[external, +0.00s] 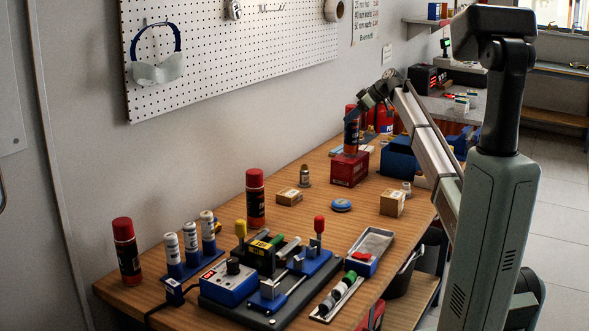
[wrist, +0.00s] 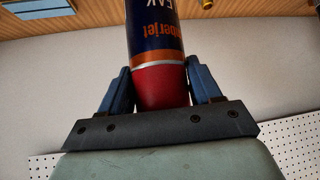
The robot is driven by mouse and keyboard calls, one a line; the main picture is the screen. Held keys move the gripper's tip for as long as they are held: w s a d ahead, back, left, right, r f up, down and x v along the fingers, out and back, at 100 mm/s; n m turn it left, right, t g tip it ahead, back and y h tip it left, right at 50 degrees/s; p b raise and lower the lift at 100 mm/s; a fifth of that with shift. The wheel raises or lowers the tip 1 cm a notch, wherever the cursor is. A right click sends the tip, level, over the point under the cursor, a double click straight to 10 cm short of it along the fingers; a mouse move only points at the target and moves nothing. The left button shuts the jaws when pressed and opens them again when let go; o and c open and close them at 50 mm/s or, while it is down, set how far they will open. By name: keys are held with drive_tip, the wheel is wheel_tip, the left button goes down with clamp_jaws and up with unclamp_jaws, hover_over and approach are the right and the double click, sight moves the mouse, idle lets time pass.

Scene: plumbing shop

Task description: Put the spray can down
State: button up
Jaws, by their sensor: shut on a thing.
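The spray can (external: 351,133) has a dark blue body and a red top. My gripper (external: 357,107) is shut on its red upper part. In the wrist view the can (wrist: 155,35) shows a dark body with orange bands, and its red end sits between the two blue fingers of my gripper (wrist: 160,80). In the external view the can is upright, directly over a red box (external: 349,170). Its lower end appears at the box's top; I cannot tell whether it touches.
Two similar red-capped cans, one at the left front (external: 127,252) and one mid-table (external: 255,200), stand on the wooden table. A blue bin (external: 399,158) is right of the red box. Small cardboard boxes (external: 289,197) (external: 392,204) and a blue disc (external: 341,205) lie nearer. A fixture (external: 265,280) fills the front.

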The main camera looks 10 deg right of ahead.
drive_tip(key=shift+f, duration=0.5)
drive_tip(key=o, duration=1.6)
drive_tip(key=shift+o, duration=0.2)
drive_tip(key=v, duration=1.2)
